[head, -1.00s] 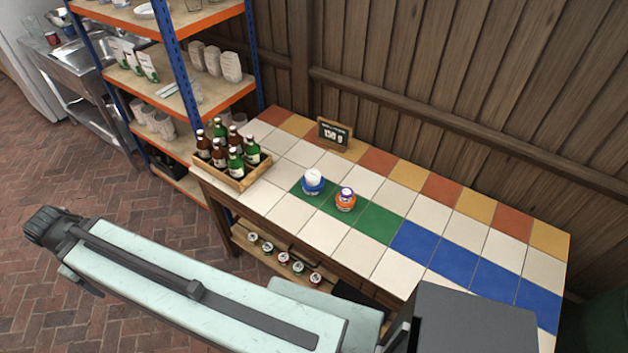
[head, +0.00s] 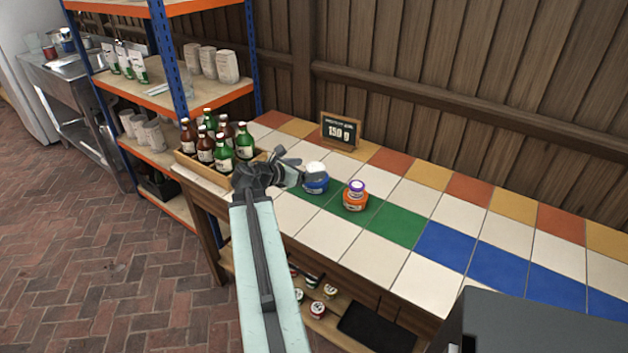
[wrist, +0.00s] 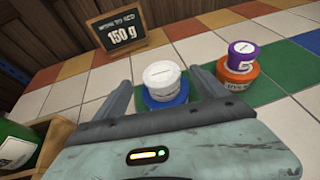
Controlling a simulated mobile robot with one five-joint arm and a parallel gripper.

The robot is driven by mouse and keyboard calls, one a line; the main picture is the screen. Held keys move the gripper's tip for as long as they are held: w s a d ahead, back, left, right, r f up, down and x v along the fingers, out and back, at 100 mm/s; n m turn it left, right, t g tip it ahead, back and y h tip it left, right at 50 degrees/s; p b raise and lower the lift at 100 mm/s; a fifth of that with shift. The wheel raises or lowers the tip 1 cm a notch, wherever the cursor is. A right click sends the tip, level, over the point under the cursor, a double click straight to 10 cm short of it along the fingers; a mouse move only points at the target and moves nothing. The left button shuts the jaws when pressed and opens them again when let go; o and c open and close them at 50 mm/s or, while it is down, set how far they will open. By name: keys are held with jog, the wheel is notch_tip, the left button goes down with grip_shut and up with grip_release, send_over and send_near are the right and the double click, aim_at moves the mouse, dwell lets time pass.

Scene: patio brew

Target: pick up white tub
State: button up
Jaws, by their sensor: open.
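The white tub (wrist: 162,77) is a small round tub with a white lid, sitting on top of a blue tub (wrist: 165,97) on a green tile. In the head view the white tub (head: 316,168) shows just right of my gripper, above the blue tub (head: 317,185). My gripper (head: 290,172) is open. In the wrist view its two fingers (wrist: 163,85) point toward the stack, one on each side of it, with the white tub between their lines. I cannot tell whether the fingers touch it. The lower front of the blue tub is hidden by my gripper's body.
An orange tub (head: 355,200) with a purple tub (head: 357,186) on top stands close to the right. A wooden crate of bottles (head: 187,166) is close to the left. A small sign (head: 341,131) reading 150 g stands behind. Tiles (head: 440,276) on the right are clear.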

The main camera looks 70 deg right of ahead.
aim_at(321, 165)
jog(key=b+x, duration=0.2)
jog(key=x, duration=0.5)
jog(key=shift+s+d+f+b, duration=0.1)
jog(key=shift+d+f+b, duration=0.1)
jog(key=shift+b, duration=0.15)
jog(key=shift+a+r, duration=0.1)
jog(key=c, duration=1.4)
